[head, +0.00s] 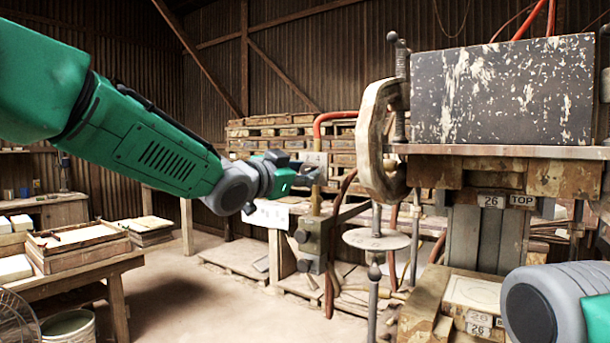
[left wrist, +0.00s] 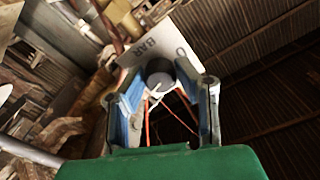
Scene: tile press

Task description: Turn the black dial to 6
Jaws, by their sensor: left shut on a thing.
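The black dial (left wrist: 159,70) is round and dark, with a white mark at its lower edge, and shows between the blue-padded fingers in the left wrist view. It sits in front of a white plate (left wrist: 154,44) marked "BAR" and "O"; the other figures are hidden or out of frame. My left gripper (left wrist: 164,92) is shut on the dial, a finger on each side. In the head view my left gripper (head: 305,173) reaches the plate beside the press from the left, and I cannot make out the dial's setting. My right gripper is out of view.
The press, with a large speckled dark block (head: 503,92) on its metal plate, stands at the right. A curved wooden piece (head: 374,140) and a round metal disc (head: 376,239) are near my left gripper. A wooden table (head: 108,262) with trays stands at the left.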

